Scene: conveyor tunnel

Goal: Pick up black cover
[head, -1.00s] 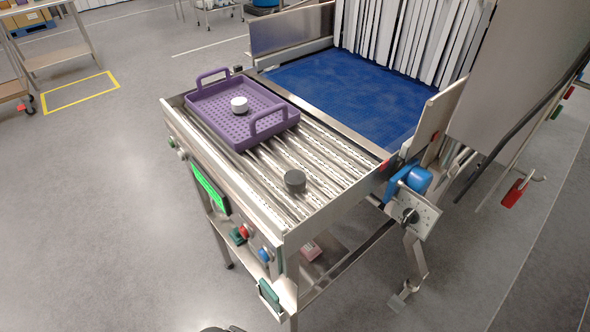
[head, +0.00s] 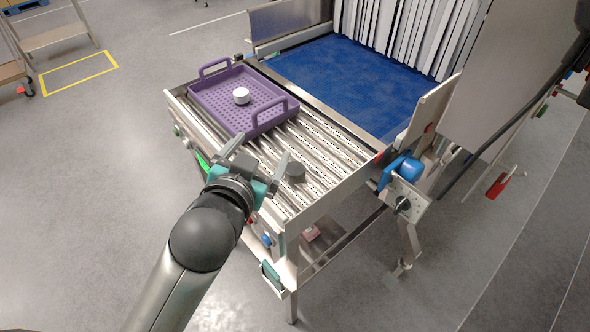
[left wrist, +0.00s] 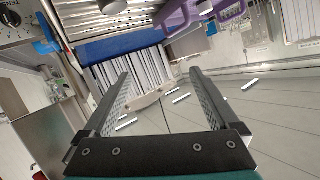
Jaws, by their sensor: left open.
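The black cover (head: 295,172) is a short dark round piece lying on the metal rollers near their front right end. It also shows at the top of the left wrist view (left wrist: 112,6). My left gripper (head: 262,152) comes in from below over the front edge of the roller table. It is open and empty, its two fingers spread, just left of the cover in the head view. In the left wrist view its jaws (left wrist: 160,76) have nothing between them. My right gripper cannot be made out.
A purple perforated tray (head: 212,112) with raised handles sits on the rollers (head: 325,160) at the back left. A white round piece (head: 241,96) lies in it. Behind is a blue belt (head: 350,80) under white strip curtains. A metal side wall (head: 345,203) edges the rollers on the right.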

